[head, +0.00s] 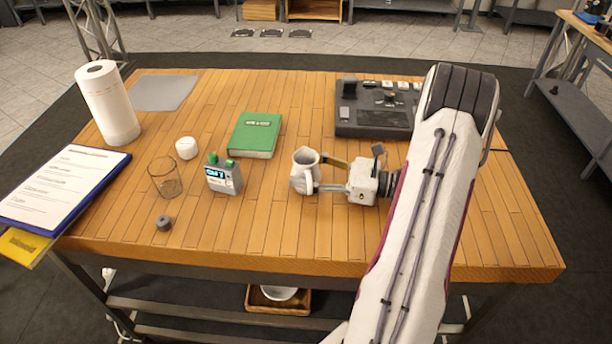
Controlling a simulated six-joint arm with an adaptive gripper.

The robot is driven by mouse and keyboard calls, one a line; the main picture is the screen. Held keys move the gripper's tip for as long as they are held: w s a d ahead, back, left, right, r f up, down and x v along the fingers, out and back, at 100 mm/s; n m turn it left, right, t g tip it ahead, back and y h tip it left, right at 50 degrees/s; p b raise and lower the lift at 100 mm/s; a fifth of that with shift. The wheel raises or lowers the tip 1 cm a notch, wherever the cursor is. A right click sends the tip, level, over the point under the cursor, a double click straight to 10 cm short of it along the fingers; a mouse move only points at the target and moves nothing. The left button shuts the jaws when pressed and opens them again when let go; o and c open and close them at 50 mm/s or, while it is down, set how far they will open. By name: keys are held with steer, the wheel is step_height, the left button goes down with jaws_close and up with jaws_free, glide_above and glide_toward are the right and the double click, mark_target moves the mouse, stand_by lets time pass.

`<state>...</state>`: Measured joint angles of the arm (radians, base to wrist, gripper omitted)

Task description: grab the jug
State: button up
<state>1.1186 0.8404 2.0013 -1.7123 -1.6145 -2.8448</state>
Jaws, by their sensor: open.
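The jug (301,173) is pale, stone-like and upright on the wooden table, near its middle. Its handle faces the near side. My gripper (322,173) comes in from the right, low over the table and pointing left at the jug. Its two fingers are apart, one on the far side and one on the near side. The fingertips reach the jug's right edge in the picture. I cannot tell whether they touch it.
A dark control panel (375,122) lies behind my gripper. The table front before the jug is clear.

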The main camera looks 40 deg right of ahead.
steer(key=c, duration=1.1)
steer(key=shift+o, duration=0.2)
steer(key=shift+r, duration=0.3)
step_height(320, 180, up, 9)
steer(key=shift+r, duration=0.15)
stand_by(0.6)
steer(key=shift+r, duration=0.1)
stand_by(0.6)
